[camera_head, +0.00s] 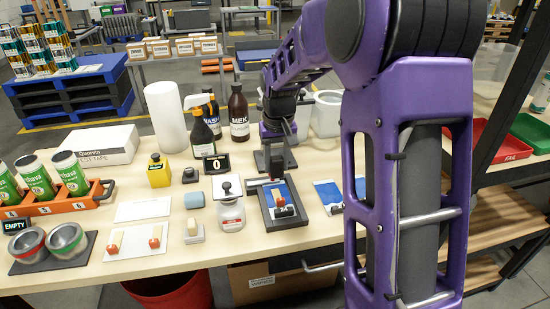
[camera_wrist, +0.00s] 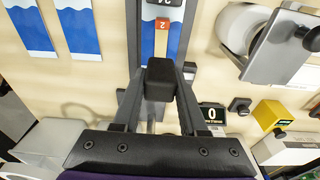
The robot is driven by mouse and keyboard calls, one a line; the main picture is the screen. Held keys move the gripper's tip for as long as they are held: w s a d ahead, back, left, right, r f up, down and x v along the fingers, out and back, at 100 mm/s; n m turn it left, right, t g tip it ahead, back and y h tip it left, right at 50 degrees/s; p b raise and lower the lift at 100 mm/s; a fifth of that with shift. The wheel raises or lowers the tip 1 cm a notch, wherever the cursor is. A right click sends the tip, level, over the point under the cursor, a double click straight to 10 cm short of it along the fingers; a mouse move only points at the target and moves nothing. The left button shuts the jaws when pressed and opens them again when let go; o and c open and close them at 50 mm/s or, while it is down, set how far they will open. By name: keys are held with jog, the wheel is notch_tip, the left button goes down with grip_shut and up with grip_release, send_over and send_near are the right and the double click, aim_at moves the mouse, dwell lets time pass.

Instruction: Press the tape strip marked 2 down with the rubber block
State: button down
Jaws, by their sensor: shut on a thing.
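My gripper (camera_head: 274,165) is over the dark tray (camera_head: 264,212) near the middle of the bench. In the wrist view, its fingers (camera_wrist: 160,100) are shut on the black rubber block (camera_wrist: 160,72). The tape strip marked 2 (camera_wrist: 161,24) has an orange-red end tag and lies along a blue and white panel (camera_wrist: 147,38) in the tray. The tag also shows in the head view (camera_head: 278,196). The block covers part of the strip in the wrist view. I cannot tell whether the block touches it.
Two blue and white panels (camera_head: 328,194) lie right of the tray. A white card (camera_head: 132,241) with two red-tagged pieces lies further left. Bottles (camera_head: 239,113) and a small display reading 0 (camera_head: 216,163) stand behind.

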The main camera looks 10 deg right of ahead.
aim_at(277, 177)
jog(key=shift+f+b, duration=1.85)
jog(key=shift+f, duration=1)
jog(key=shift+s+f+b, duration=0.1)
jog(key=shift+f+b, duration=0.2)
jog(key=shift+f, duration=0.3)
jog(key=shift+r+p, duration=2.45)
jog(key=shift+r, duration=1.15)
